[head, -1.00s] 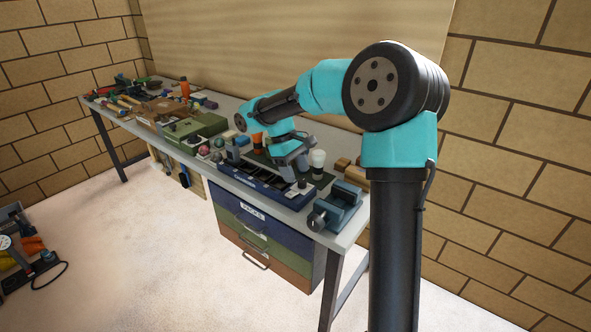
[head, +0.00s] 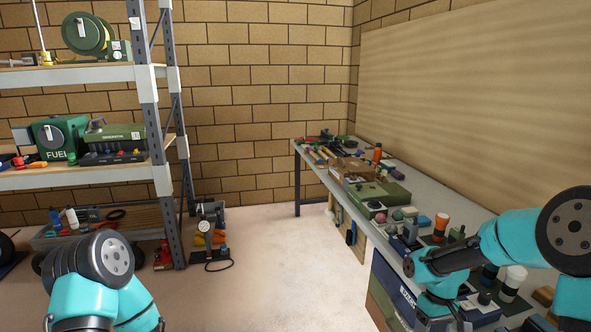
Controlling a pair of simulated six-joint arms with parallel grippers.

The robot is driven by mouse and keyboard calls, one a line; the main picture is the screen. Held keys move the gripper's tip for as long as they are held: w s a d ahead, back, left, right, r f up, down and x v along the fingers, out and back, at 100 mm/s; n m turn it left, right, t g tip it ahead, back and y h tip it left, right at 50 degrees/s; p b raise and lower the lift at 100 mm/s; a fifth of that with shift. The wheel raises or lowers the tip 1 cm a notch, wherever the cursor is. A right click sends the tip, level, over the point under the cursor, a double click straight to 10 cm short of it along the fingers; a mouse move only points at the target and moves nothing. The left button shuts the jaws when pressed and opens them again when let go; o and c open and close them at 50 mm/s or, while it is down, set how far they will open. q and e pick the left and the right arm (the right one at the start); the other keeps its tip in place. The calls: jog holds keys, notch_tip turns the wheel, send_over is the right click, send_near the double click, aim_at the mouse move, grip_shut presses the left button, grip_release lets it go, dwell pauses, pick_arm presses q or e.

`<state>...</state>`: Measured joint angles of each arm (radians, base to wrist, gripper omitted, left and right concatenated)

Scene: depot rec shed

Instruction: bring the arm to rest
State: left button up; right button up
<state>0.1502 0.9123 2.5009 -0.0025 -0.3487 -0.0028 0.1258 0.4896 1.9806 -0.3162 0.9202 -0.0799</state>
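My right arm (head: 515,240) reaches in from the right edge over the workbench (head: 345,187). Its gripper (head: 447,316) hangs low over the near part of the bench, by the bottom edge of the picture. Its fingers are too small and partly cut off, so I cannot tell whether they are open or shut or hold anything. My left arm (head: 95,275) shows only as a bent teal and black joint at the lower left. Its gripper is out of the picture.
A metal shelf rack (head: 150,100) stands at the left with a green fuel can (head: 60,138) and a generator (head: 112,138). Tools, boxes and an orange-topped bottle (head: 440,227) crowd the bench.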

jog(key=s+a+f+m+t, duration=0.1)
jog(key=s+a+f, duration=0.3)
jog(key=f, duration=0.3)
jog(key=s+a+f+m+t+y, duration=0.1)
jog(key=s+a+f+m, duration=0.1)
jog(key=s+a+f, duration=0.3)
jog(key=s+a+f+m+t+y, duration=0.1)
jog(key=s+a+f, duration=0.4)
jog(key=f, duration=0.6)
jog(key=shift+s+t, duration=0.3)
jog(key=shift+f, duration=0.1)
